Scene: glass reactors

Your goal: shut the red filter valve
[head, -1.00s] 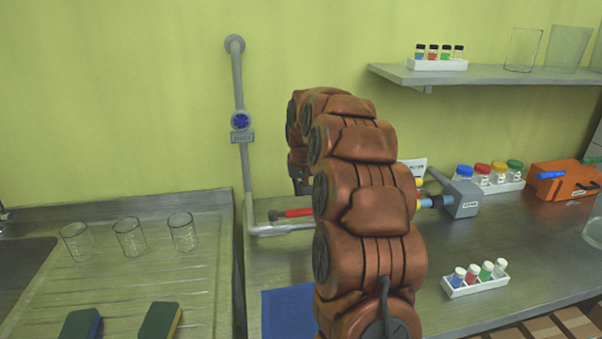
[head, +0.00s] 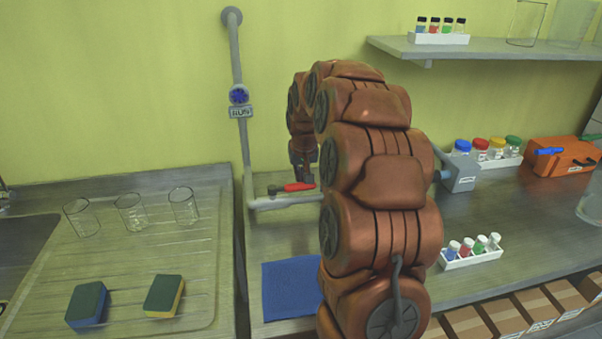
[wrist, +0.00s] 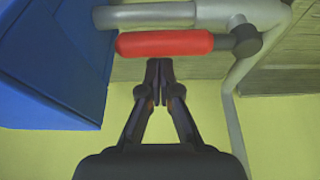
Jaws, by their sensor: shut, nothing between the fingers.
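The red filter valve shows as a red lever handle (head: 298,187) on a grey pipe (head: 290,201) low by the back wall. The handle lies roughly along the pipe, with its dark pivot at the left end. In the wrist view the red handle (wrist: 165,43) runs level across the picture, its dark pivot (wrist: 246,40) on the right. My gripper (wrist: 159,66) is shut and empty, its tips close to the handle's edge near its middle. I cannot tell whether they touch. In the head view my arm hides much of the pipe's right part.
A large blue object (wrist: 50,55) stands close left of the gripper in the wrist view. A blue valve wheel (head: 239,96) sits on the upright pipe. A blue mat (head: 291,288), glass beakers (head: 131,212) and a vial rack (head: 472,258) lie nearer. My arm fills the middle.

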